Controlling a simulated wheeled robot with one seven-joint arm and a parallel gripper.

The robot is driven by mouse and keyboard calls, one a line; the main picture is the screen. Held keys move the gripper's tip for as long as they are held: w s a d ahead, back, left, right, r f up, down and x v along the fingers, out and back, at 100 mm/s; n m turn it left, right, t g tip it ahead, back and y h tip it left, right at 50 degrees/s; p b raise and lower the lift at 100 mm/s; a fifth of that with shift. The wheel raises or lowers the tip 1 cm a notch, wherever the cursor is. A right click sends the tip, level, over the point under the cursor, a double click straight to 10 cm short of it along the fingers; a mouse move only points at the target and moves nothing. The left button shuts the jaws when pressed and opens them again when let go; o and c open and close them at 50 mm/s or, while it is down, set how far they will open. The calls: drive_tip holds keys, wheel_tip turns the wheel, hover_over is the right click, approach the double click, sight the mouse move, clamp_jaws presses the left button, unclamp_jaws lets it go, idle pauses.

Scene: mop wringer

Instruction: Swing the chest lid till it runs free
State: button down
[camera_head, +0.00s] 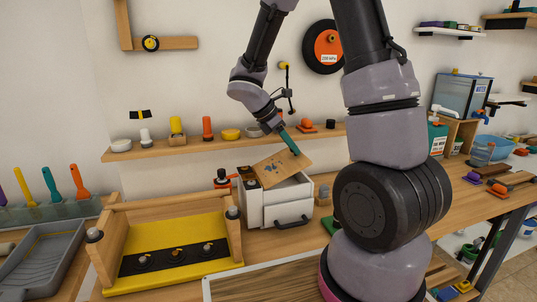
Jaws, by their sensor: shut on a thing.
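The small white chest (285,204) stands on the wooden bench, with a drawer and a dark handle on its front. Its wooden lid (288,171) is raised and tilted, and part of the white interior shows beneath it. My gripper (295,151), with a teal part at its end, reaches down from the upper left to the lid's upper edge. It is shut on the lid there. The fingertips are small in this view, so the exact hold is hard to make out.
A yellow and wooden frame (180,240) stands close at the chest's left. A red-and-black item (222,178) is beside the chest's left rear. A wall shelf (160,149) with small objects runs behind. Some bare bench (335,176) shows at the right.

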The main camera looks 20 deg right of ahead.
drive_tip(key=shift+d+f, duration=0.15)
drive_tip(key=shift+f, duration=0.05)
drive_tip(key=shift+x, duration=1)
drive_tip(key=shift+f, duration=0.2)
drive_tip(key=shift+d+f, duration=0.1)
drive_tip(key=shift+f, duration=0.4)
drive_tip(key=c, duration=0.5)
unclamp_jaws()
